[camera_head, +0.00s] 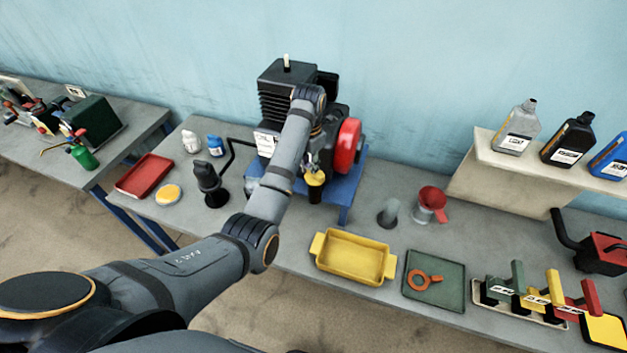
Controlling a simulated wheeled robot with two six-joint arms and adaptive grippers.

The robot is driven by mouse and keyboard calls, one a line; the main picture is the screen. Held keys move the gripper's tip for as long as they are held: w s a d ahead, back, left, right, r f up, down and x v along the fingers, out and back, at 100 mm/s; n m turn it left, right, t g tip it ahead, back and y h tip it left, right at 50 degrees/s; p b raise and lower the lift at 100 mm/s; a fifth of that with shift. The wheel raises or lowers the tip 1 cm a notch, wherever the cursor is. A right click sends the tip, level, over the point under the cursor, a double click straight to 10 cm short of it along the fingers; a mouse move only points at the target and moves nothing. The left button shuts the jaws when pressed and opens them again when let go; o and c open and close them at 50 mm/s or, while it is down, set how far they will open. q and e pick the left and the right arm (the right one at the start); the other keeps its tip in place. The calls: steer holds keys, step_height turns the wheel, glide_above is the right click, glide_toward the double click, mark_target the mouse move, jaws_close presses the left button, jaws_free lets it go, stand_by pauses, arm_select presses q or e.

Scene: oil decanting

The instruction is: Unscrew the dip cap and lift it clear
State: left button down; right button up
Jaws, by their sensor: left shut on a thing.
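The small engine (283,97) with a black finned block and a red round cover (347,147) stands on a blue stand (345,190) on the grey workbench. My left arm reaches in from the lower left and across the engine's front. My left gripper (314,168) points down there, small and partly hidden by my arm. It is shut on the yellow dip cap (316,178), low at the engine's front. I cannot tell whether the cap is still seated. My right gripper is not in view.
A yellow tray (353,257) sits at the bench's front edge. Right of it are a green mat (447,295) with an orange ring tool and a red funnel (432,197). Several oil bottles (567,139) stand on a shelf. A red tray (144,175) lies left.

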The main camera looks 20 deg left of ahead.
arm_select(q)
steer(key=shift+s+d+f+n, duration=0.25)
steer(key=shift+s+f+n, duration=0.05)
steer(key=c, duration=1.5)
jaws_free()
steer(key=shift+d, duration=0.15)
steer(key=shift+o, duration=1.4)
steer(key=shift+w+d+r, duration=0.1)
steer(key=shift+d, duration=0.05)
steer(key=shift+o, duration=0.2)
steer(key=shift+w+d+r, duration=0.1)
steer(key=shift+d, duration=0.05)
steer(key=shift+a, duration=0.25)
